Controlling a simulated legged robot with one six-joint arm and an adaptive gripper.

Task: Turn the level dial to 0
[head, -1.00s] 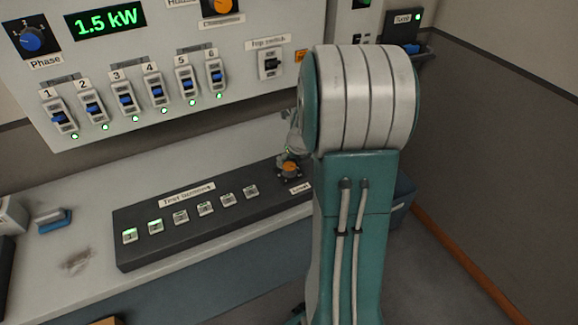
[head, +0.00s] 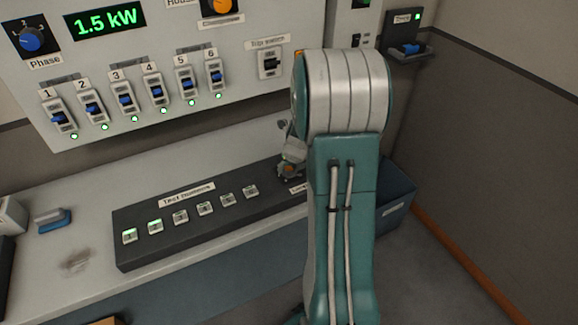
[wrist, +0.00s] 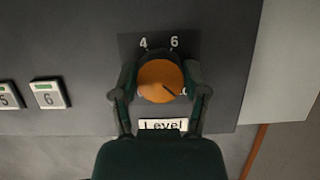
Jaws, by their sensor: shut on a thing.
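The level dial (wrist: 158,82) is a round orange knob on a dark panel, seen in the wrist view above the "Level" label (wrist: 162,124). Its dark pointer line points down and right, towards a partly hidden mark that looks like 10. The marks 4 and 6 show above the knob; the lower left marks are hidden. My gripper (wrist: 160,75) is shut on the dial, with one finger on its left side and one on its right. In the head view my gripper (head: 291,163) is at the right end of the button panel and mostly hides the dial.
Test buttons (head: 205,208) run in a row left of the dial on the same dark panel (head: 130,255). Button 6 (wrist: 47,94) is the nearest. The fader board (head: 200,115) stands behind, with a 1.5 kW display (head: 107,21).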

